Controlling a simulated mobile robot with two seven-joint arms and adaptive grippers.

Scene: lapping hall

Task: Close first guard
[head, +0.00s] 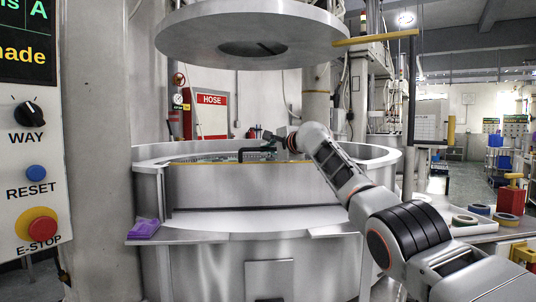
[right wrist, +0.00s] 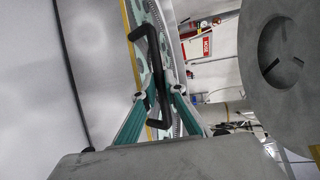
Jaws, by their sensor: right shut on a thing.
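The guard (head: 240,185) is a curved metal panel with a yellow strip along its top edge, at the front of the round steel tub (head: 150,190). In the right wrist view the guard's grey face (right wrist: 100,60) fills the left side. A dark bar handle (head: 245,152) stands at the guard's top edge. My right gripper (head: 268,143) reaches over from the right and is shut on this handle. In the right wrist view the black handle (right wrist: 152,55) passes between the teal fingers of the gripper (right wrist: 158,95). My left gripper is not in view.
A large round plate (head: 250,30) hangs above the tub, with a yellow bar (head: 375,40) at its right. A purple cloth (head: 144,229) lies on the front left ledge. A control panel (head: 32,150) stands at the left. Rings lie on a bench (head: 475,230) at the right.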

